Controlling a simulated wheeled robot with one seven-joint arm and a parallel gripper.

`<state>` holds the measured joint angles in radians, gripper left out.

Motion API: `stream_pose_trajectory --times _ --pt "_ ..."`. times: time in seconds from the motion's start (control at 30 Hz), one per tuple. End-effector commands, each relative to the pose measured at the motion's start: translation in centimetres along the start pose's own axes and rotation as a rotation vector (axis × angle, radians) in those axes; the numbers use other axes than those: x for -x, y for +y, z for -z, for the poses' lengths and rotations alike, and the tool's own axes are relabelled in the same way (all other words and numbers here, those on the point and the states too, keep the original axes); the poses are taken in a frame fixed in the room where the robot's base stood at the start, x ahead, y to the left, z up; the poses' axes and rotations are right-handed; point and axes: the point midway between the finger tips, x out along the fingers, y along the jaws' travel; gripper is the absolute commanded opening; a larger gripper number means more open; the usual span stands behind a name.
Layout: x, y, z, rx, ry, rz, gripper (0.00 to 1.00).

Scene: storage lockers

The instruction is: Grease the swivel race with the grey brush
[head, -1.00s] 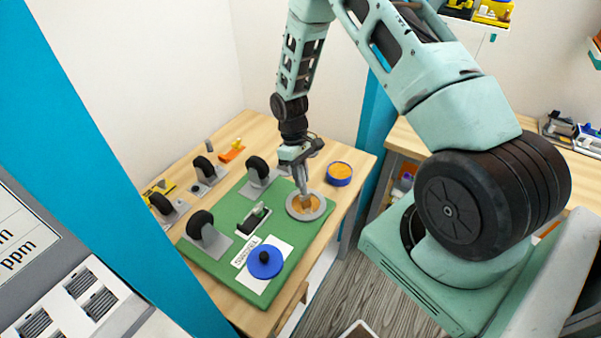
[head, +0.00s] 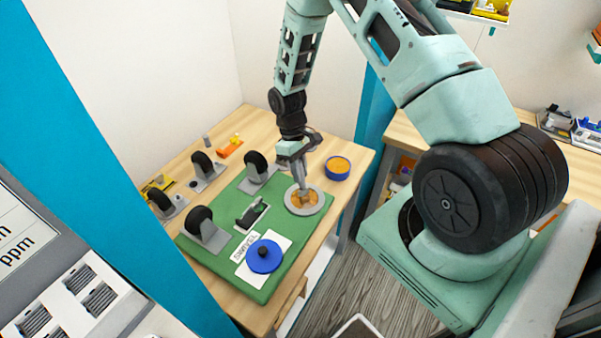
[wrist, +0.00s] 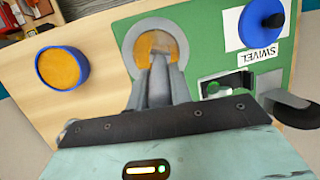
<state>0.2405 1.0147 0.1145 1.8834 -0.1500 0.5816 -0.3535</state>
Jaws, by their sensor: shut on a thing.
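The swivel race is a grey ring (head: 318,208) lying flat on the green mat (head: 225,193), with amber grease showing inside it. It also shows in the wrist view (wrist: 132,57). My gripper (head: 303,188) is right over the ring, pointing down, with its fingers (wrist: 160,68) shut on the brush. Only a small part of the brush (wrist: 166,42) shows at the fingertips, down inside the ring; the fingers hide most of it. I cannot tell exactly where the bristles touch. A blue tub (head: 337,175) of orange grease stands right of the mat, also in the wrist view (wrist: 84,64).
Several black-wheeled casters (head: 257,166) stand at the mat's left and far side. A dark-handled piece (head: 250,213) lies mid-mat. A blue disc with a black knob (head: 264,258) sits on a white card marked SWIVEL. A blue-green post (head: 374,130) rises behind the bench.

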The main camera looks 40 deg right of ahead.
Motion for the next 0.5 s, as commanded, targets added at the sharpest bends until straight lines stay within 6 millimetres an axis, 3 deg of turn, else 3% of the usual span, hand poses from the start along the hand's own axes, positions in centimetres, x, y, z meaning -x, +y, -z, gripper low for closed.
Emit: stream_pose_trajectory --times 0.5 --pt "-0.36 -0.74 -0.77 -0.001 -0.001 0.001 0.00"
